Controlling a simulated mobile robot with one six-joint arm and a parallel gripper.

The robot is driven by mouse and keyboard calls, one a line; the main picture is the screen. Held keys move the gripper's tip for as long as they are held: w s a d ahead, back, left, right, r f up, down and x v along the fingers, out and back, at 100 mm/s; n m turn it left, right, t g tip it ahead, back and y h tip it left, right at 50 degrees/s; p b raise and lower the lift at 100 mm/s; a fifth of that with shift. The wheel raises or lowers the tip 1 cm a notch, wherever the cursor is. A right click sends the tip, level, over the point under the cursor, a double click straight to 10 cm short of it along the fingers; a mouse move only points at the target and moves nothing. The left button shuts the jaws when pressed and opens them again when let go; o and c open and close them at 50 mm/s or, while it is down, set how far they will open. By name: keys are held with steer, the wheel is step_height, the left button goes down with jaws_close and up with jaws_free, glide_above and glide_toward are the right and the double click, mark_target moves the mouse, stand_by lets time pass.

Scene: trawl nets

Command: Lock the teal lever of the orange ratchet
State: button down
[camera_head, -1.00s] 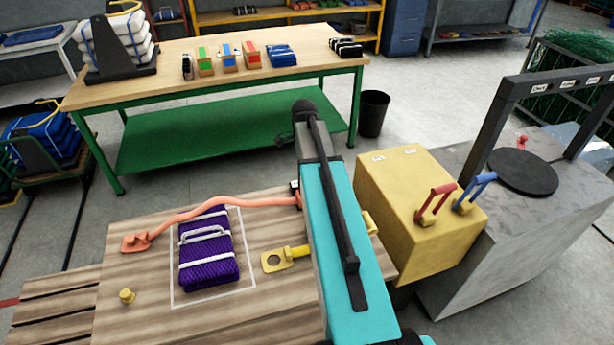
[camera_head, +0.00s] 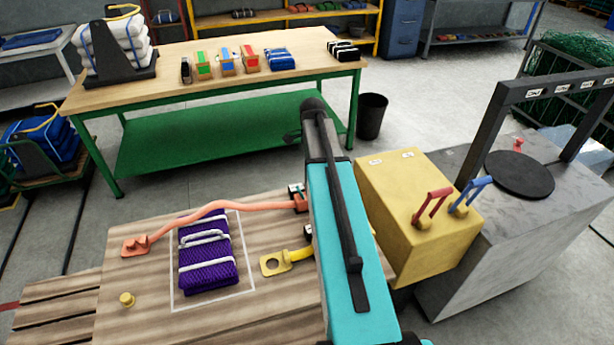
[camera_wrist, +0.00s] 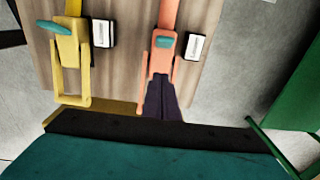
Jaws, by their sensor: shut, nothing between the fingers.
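The orange ratchet (camera_wrist: 161,67) is in the middle of the wrist view, on the wooden board, with its teal lever (camera_wrist: 165,42) lying across its upper body. In the head view the orange ratchet (camera_head: 300,203) is partly hidden by my arm. My gripper (camera_wrist: 163,84) is shut and empty, its dark fingers showing just below the teal lever. They overlap the lower part of the ratchet's frame, and I cannot tell whether they touch it. The orange strap (camera_head: 215,211) runs from the ratchet over a purple folded net (camera_head: 207,262) to a hook at the left.
A yellow ratchet (camera_wrist: 70,64) with its own teal lever (camera_wrist: 54,28) stands left of the orange one. White tags (camera_wrist: 193,47) sit beside both. A yellow box (camera_head: 400,215) stands right of my arm. The green-framed bench (camera_head: 230,75) is behind.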

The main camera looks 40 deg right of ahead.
step_height(320, 180, up, 10)
steer(key=b, duration=0.3)
steer(key=shift+a, duration=0.4)
stand_by(0.8)
